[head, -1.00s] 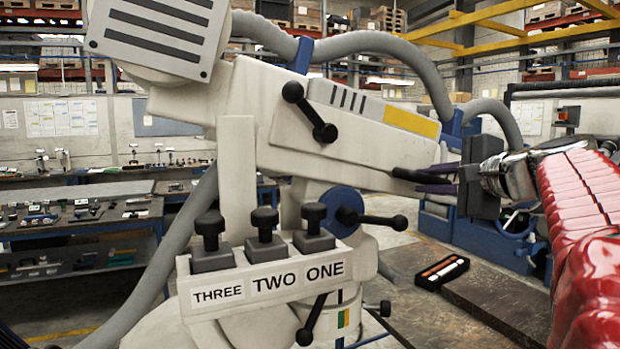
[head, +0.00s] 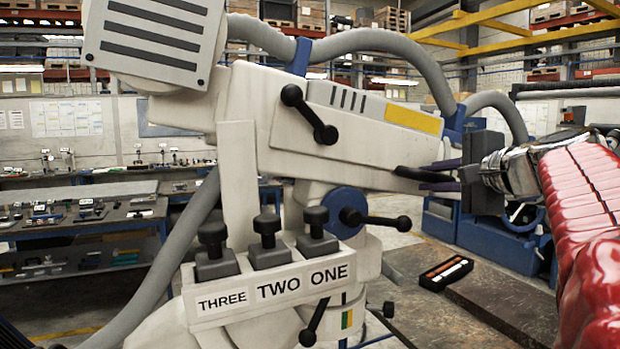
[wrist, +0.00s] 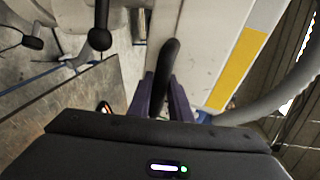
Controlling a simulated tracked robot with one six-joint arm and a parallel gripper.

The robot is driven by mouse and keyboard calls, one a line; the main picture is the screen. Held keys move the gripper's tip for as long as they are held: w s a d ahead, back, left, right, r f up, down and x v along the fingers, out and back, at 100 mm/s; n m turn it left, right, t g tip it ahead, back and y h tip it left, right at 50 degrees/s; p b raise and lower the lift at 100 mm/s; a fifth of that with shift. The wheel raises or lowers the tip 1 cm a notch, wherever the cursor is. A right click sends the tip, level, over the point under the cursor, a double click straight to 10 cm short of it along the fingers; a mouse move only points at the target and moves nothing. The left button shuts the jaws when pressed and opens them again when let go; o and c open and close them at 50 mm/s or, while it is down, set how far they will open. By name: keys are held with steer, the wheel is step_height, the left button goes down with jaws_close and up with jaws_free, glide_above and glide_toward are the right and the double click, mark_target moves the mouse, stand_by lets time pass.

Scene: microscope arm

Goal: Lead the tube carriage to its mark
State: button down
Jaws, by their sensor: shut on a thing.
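The tube carriage (head: 285,115) is a large off-white arm with a yellow panel (head: 413,120). Its boxy grey slotted head (head: 155,38) is at the upper left. A black bar handle (head: 408,173) sticks out of its right end. My gripper (head: 440,175) is shut on this handle, with its purple fingers on either side of it. The wrist view shows the same handle (wrist: 167,72) between the fingers. A yellow and green strip (head: 347,319) shows on the column below; I cannot tell whether it is the mark.
Black knobs stand above plates marked THREE (head: 222,303), TWO (head: 278,289) and ONE (head: 330,275). A black lever (head: 380,221) juts from a blue hub. Grey hoses (head: 400,45) arch over the carriage. A small black tray (head: 446,273) lies at the lower right.

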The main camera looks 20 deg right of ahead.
steer(key=shift+a+r+n, duration=0.15)
steer(key=shift+a+r, duration=0.15)
steer(key=shift+r, duration=0.3)
steer(key=shift+a+r+n, duration=0.15)
steer(key=shift+a+r, duration=0.1)
steer(key=shift+r, duration=0.3)
steer(key=c, duration=2)
jaws_free()
steer(key=shift+c, duration=0.2)
steer(key=o, duration=0.4)
steer(key=shift+d+f, duration=0.1)
steer(key=shift+f, duration=0.1)
steer(key=shift+s+f, duration=0.1)
